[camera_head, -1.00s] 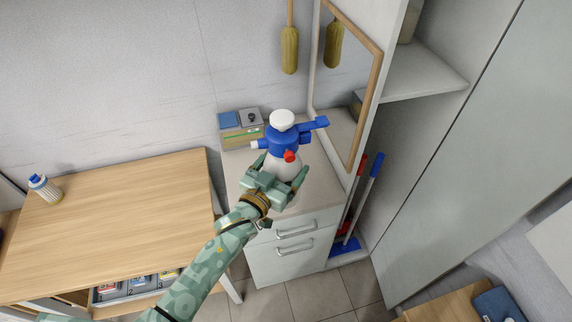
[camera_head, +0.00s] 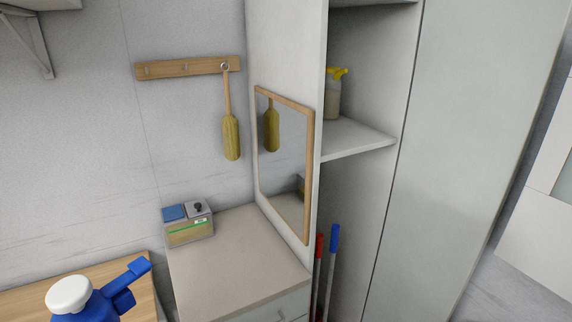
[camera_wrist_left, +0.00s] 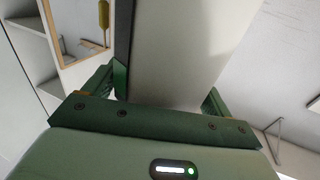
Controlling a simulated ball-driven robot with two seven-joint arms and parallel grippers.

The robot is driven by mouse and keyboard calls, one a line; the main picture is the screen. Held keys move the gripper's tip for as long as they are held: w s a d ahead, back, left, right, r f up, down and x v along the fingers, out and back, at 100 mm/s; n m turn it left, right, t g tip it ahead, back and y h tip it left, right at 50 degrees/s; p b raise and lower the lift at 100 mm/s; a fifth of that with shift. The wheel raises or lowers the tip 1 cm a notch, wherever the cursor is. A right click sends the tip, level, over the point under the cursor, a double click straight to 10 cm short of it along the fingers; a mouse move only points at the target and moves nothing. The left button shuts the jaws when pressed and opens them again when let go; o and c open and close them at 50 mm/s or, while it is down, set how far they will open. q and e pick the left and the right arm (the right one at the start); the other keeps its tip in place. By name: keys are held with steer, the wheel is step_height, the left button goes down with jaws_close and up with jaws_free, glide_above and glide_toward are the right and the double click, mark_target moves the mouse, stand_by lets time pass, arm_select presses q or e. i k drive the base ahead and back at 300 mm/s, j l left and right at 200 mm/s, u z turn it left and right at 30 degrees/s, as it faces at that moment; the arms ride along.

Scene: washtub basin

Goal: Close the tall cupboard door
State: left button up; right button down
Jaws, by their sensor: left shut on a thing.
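The tall cupboard stands open, with its pale wide door (camera_head: 460,150) swung out to the right in the head view. Its shelf (camera_head: 350,138) and inside show to the left of the door. The rest of the bottle is cut off there. My right gripper is out of view.
A yellow-topped spray bottle (camera_head: 333,100) stands on the shelf. Red and blue handles (camera_head: 333,265) stand upright below it. A mirror (camera_head: 283,165) hangs on the cupboard side, above a pale countertop (camera_head: 235,260) with a small box (camera_head: 188,228). A brush (camera_head: 231,135) hangs from a rack.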

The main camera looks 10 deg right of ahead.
mark_target(484, 70)
steer(key=k+z, duration=0.2)
steer(key=z, duration=1.1)
